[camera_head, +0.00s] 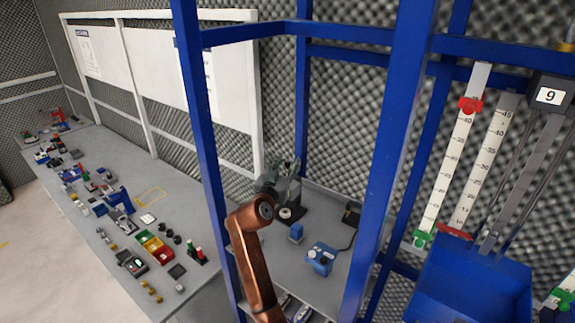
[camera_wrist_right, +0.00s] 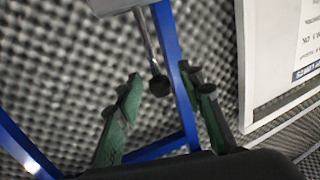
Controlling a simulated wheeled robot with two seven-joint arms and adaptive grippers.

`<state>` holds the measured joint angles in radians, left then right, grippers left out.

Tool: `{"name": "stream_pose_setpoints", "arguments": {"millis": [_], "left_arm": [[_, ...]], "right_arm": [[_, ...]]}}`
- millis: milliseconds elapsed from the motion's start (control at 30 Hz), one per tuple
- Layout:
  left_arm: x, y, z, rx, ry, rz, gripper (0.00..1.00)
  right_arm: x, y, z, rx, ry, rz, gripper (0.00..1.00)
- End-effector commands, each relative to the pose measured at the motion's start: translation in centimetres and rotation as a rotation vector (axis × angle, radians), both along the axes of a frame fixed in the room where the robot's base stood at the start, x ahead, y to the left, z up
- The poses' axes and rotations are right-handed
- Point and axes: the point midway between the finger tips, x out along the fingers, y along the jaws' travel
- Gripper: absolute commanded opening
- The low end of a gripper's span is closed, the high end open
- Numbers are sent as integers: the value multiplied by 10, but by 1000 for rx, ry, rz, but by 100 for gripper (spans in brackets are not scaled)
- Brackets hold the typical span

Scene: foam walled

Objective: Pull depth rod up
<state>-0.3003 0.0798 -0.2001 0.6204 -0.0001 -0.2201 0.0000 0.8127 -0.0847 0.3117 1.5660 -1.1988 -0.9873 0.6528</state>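My right gripper (camera_head: 283,178) is at the end of the copper-brown arm, inside the blue frame, above the bench. In the right wrist view its two green fingers (camera_wrist_right: 164,108) are spread apart with nothing gripped. A thin metal rod with a black knob (camera_wrist_right: 158,85) hangs from a grey block (camera_wrist_right: 115,5) and ends between and beyond the fingers, apparently not touching them. This may be the depth rod, but I cannot tell for sure. In the head view, a dark grey stand (camera_head: 292,203) is partly hidden beside the gripper. My left gripper is out of view.
Blue posts (camera_head: 395,150) rise close to the arm. A small blue device (camera_head: 321,258) with a cable stands on the bench. Scales with red and green clips (camera_head: 460,150) hang above a blue bin (camera_head: 470,285). A cluttered grey table (camera_head: 125,220) runs along the left.

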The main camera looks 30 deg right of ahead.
Motion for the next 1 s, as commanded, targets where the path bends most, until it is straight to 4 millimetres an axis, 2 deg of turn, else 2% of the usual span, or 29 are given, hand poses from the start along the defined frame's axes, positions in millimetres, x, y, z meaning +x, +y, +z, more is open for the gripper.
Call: {"name": "stream_pose_setpoints", "arguments": {"millis": [267,700,1000], "left_arm": [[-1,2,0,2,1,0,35],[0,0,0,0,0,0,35],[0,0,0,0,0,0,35]], "right_arm": [[-5,7,-1,0,0,1,35],[-60,71,-1,3,0,2,35],[-78,91,0,1,1,0,35]]}}
